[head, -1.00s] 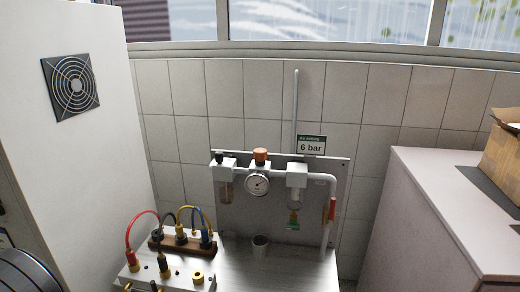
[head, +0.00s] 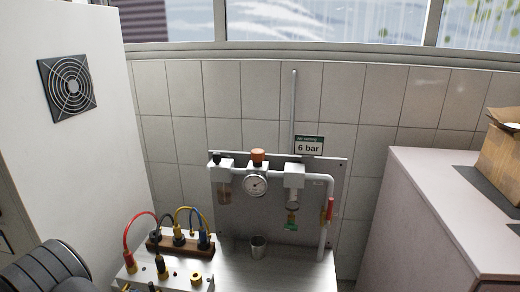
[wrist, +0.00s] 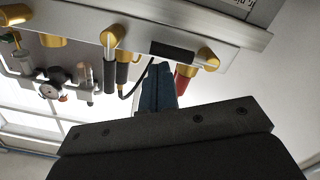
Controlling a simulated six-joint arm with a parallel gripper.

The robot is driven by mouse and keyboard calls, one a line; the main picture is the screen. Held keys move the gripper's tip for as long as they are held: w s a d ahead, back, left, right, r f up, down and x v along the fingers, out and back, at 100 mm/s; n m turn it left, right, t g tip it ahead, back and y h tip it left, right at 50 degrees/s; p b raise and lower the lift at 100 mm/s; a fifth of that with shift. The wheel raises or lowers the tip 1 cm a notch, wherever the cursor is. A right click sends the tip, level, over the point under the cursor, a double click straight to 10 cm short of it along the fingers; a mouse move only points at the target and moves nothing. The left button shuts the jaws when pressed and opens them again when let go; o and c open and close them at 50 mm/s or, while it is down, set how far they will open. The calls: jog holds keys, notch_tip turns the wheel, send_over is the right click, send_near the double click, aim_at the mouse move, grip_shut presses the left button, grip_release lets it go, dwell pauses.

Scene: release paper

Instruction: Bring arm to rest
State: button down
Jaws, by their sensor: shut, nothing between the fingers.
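My gripper (wrist: 159,78) shows in the wrist view as two dark blue fingers pressed together, with nothing between them. In the head view the gripper is out of sight; only dark rounded links of my arm show at the lower left corner.
A white terminal box (head: 190,281) with red, yellow, black and blue leads stands at the lower left. A cabinet (head: 420,215) stands right, a tall white cabinet (head: 95,140) left.

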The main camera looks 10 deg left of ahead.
jog(key=a+r, duration=0.2)
jog(key=shift+r, duration=0.4)
jog(key=shift+a+r+n, duration=0.2)
jog(key=shift+a+n, duration=0.3)
jog(key=shift+n, duration=0.55)
jog(key=shift+a+r+n, duration=0.15)
jog(key=shift+a+n, duration=0.35)
jog(key=shift+n, duration=0.55)
